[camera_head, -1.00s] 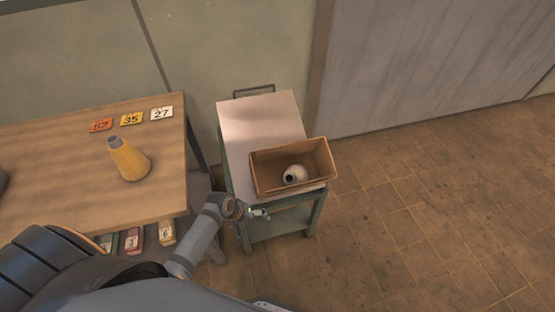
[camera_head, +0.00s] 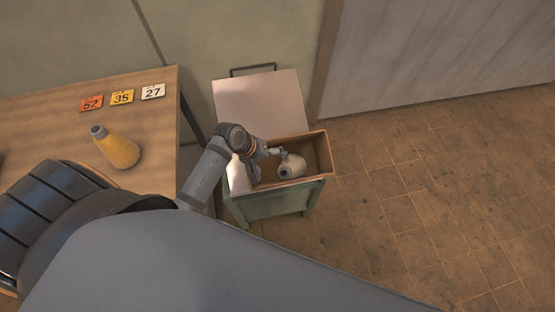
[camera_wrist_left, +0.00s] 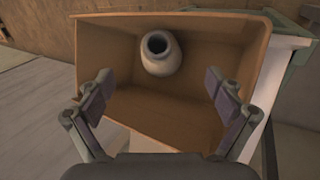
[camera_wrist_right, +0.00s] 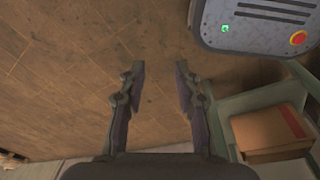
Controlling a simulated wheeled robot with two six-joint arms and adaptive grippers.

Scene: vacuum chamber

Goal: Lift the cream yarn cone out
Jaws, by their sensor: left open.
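The cream yarn cone (camera_head: 291,167) stands inside a brown open box (camera_head: 322,153); its dark hollow tip shows in the left wrist view (camera_wrist_left: 160,53), near the box's far wall. My left gripper (camera_head: 277,151) is over the box, beside the cone in the head view. In the left wrist view the left gripper's fingers (camera_wrist_left: 160,88) are spread wide, empty, with the cone beyond them and apart. My right gripper (camera_wrist_right: 163,68) shows only in its own wrist view, fingers apart and empty above the floor.
The box sits on a green cart with a pale top (camera_head: 255,98). A grey panel with a red button (camera_wrist_right: 297,38) shows in the right wrist view. Floor at right is clear.

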